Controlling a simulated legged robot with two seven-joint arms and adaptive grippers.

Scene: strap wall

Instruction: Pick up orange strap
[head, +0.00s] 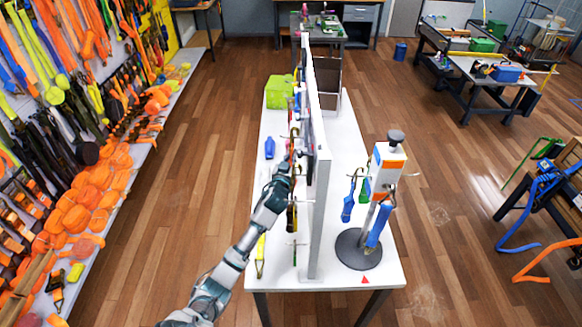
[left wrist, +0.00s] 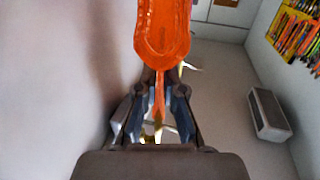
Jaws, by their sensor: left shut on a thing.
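The orange strap (left wrist: 163,28) fills the top middle of the left wrist view, with a wide flat part above and a thin tail running down between the fingers. My left gripper (left wrist: 158,92) is shut on that tail. In the head view the left gripper (head: 284,168) is beside the left face of the upright panel, above the white table. The strap is small and mostly hidden there by the gripper and nearby hung items. My right gripper is not in view.
The upright panel (head: 316,200) stands along the white table (head: 273,272). A lime box (head: 279,92) and a blue item (head: 269,148) are on the table's left side. A round-based stand (head: 359,250) is on the right. A strap wall lines the far left; floor between is clear.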

